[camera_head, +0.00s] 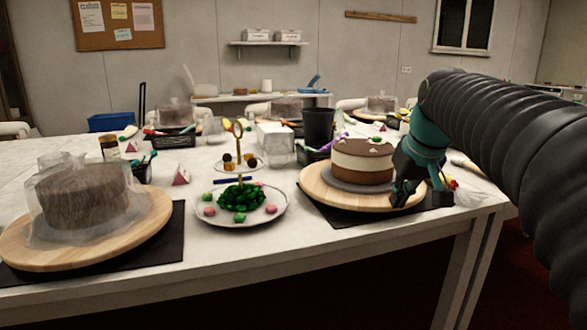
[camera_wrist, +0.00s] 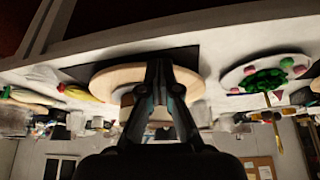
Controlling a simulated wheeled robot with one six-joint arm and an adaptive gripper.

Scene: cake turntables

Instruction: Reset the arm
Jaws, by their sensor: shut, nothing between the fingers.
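My gripper (camera_head: 421,196) is at the right end of the table in the head view, at the right edge of a round wooden turntable (camera_head: 318,187). It is shut with nothing in it. A brown and cream layered cake (camera_head: 362,163) stands on this turntable, left of my gripper. In the wrist view, which is upside down, my gripper (camera_wrist: 160,62) points at the turntable (camera_wrist: 105,82) and hides much of the cake. Whether the fingers touch the board cannot be told.
A second turntable (camera_head: 22,238) with a covered brown cake (camera_head: 82,196) stands at left. A tiered stand (camera_head: 285,203) with green and pink sweets is in the middle. A black cup (camera_head: 318,126) and piping bags (camera_head: 470,192) are near. Bare tabletop shows along the front edge.

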